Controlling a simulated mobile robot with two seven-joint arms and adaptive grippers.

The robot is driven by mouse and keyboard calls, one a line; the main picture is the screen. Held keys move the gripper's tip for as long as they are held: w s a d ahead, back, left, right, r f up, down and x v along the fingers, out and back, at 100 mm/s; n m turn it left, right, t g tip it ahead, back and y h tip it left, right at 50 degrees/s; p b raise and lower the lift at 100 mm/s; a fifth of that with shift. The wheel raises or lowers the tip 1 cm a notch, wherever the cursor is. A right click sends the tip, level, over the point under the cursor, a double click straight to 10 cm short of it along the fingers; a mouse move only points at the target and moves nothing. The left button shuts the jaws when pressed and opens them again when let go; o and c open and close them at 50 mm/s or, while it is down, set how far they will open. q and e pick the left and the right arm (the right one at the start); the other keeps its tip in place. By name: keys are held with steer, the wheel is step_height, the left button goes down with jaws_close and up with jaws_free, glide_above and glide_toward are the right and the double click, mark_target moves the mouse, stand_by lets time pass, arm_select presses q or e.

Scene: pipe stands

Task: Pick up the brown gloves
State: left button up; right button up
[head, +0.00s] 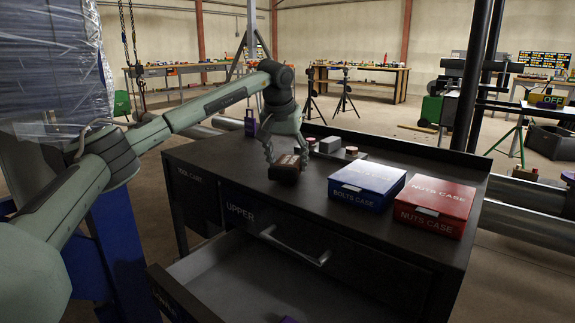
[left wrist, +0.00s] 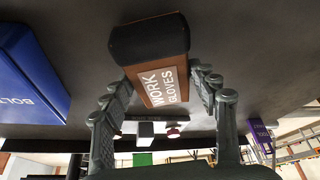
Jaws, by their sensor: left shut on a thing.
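The brown gloves (head: 287,168) are a brown and black bundle at the top of the black tool cart (head: 330,148). In the left wrist view the gloves (left wrist: 158,78) carry a label reading "WORK GLOVES". My left gripper (head: 285,152) reaches down from above and is shut on the gloves, with its fingers (left wrist: 160,82) on both sides of them. I cannot tell whether the gloves still touch the cart top. My right gripper is in neither view.
A blue bolts case (head: 367,184) and a red nuts case (head: 436,205) lie on the cart to the right. Small grey and reddish items (head: 331,145) stand behind the gloves.

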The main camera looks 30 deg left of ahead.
mark_target(290, 160)
arm_select(q)
step_height(290, 160, up, 3)
steer(key=shift+w+r, duration=0.1)
steer(key=s+a+r, duration=0.6)
steer(key=s+a, duration=0.1)
steer(key=s, duration=0.2)
steer(key=shift+s+a+r+p, duration=0.15)
steer(key=shift+r+p, duration=0.25)
steer(key=shift+p, duration=0.05)
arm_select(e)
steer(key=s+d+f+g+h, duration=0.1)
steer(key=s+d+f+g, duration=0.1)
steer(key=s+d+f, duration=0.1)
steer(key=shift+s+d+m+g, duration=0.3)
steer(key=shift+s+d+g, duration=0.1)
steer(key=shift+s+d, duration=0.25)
arm_select(q)
steer(key=shift+s, duration=0.1)
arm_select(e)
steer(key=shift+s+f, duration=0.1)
